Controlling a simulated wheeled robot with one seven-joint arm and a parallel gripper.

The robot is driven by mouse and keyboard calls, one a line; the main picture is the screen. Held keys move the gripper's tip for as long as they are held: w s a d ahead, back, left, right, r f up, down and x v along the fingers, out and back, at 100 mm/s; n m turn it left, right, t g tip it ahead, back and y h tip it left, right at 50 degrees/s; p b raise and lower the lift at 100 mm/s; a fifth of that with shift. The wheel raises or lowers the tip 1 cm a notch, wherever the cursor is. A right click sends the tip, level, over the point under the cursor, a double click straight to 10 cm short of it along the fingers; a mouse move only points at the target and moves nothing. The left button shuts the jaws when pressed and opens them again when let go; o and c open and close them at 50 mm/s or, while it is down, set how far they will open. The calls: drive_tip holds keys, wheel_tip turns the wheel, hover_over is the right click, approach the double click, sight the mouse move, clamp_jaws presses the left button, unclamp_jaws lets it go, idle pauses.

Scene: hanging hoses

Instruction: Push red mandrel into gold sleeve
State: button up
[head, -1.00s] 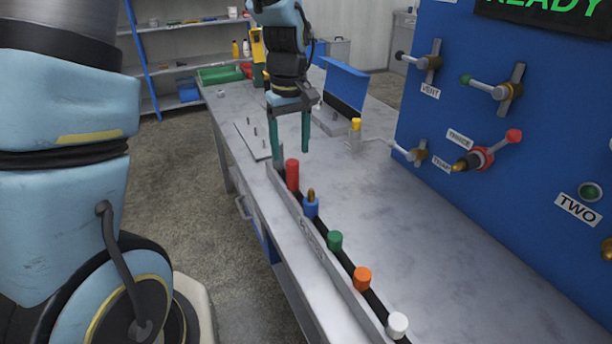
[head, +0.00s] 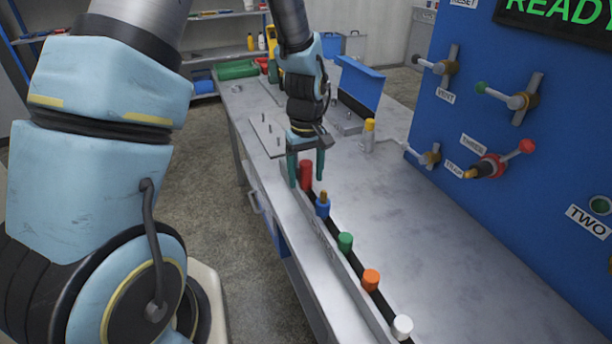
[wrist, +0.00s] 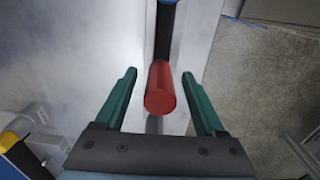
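The red mandrel (head: 306,174) stands upright at the far end of a rail on the bench. In the wrist view the red mandrel (wrist: 160,90) lies between the two green fingers, with a gap on each side. My gripper (head: 306,180) is open, pointing down, with its fingers on either side of the mandrel. It also shows open in the wrist view (wrist: 160,74). On the rail, the blue piece next to the mandrel has a gold-brown top (head: 323,197).
The rail (head: 338,254) also holds green (head: 345,242), orange (head: 371,279) and white (head: 402,326) pieces. The blue panel (head: 455,110) with levers stands at the right. The bench between rail and panel is clear.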

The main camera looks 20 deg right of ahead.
clamp_jaws()
idle(0.4)
drive_tip(key=shift+r, duration=0.1)
